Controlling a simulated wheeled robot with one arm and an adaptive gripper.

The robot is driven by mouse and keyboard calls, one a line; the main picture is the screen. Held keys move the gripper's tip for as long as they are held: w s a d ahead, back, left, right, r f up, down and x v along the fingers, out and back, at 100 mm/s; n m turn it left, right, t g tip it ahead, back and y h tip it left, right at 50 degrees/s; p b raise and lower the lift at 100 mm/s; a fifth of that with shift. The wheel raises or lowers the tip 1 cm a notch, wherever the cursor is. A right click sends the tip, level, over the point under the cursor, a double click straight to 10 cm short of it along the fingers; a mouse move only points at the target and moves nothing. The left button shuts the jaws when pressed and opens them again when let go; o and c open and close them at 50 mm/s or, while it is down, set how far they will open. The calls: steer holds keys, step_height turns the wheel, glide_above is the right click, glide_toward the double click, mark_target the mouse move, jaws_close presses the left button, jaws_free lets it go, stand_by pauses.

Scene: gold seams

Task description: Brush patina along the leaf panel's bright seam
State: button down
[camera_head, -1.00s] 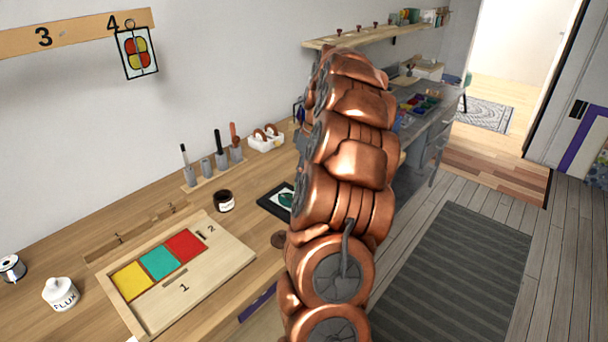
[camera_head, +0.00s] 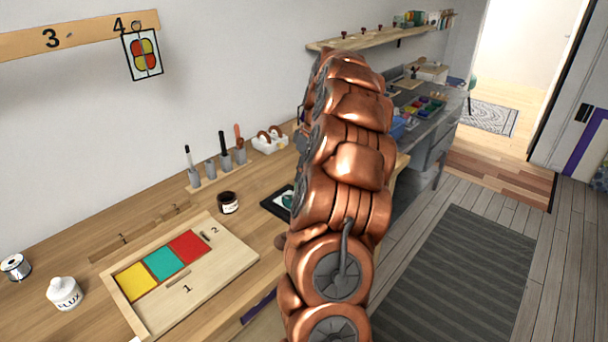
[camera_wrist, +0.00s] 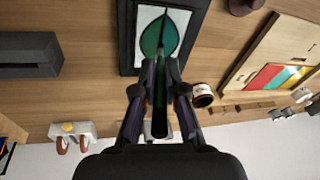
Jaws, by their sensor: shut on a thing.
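The leaf panel (camera_wrist: 147,22) lies on the bench, a dark-framed piece with a green leaf on white. In the head view the leaf panel (camera_head: 274,204) is partly hidden behind my arm. My gripper (camera_wrist: 161,84) is shut on a slim dark brush (camera_wrist: 160,112). The brush points at the leaf's lower part in the wrist view; I cannot tell whether its tip touches. The bright seam is not clearly visible. A dark jar with a pale label (camera_head: 228,203) stands left of the panel, and the jar also shows in the wrist view (camera_wrist: 203,96).
A wooden tray (camera_head: 230,262) with yellow, teal and red tiles lies at the front left. A tool rack (camera_head: 213,177) stands along the wall beside a white holder (camera_head: 269,144). A flux bottle (camera_head: 64,293) stands far left. A dark grey block (camera_wrist: 30,55) is near the panel.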

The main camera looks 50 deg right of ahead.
steer(key=shift+w, duration=1.05)
stand_by(0.4)
steer(key=shift+w+d, duration=0.1)
steer(key=shift+w, duration=0.6)
steer(key=shift+r, duration=0.15)
stand_by(0.4)
steer(key=v, duration=0.2)
steer(key=p+v, duration=0.1)
steer(key=a+p+v, duration=0.1)
steer(key=v, duration=0.1)
steer(key=shift+w+r, duration=0.25)
steer(key=shift+r, duration=0.2)
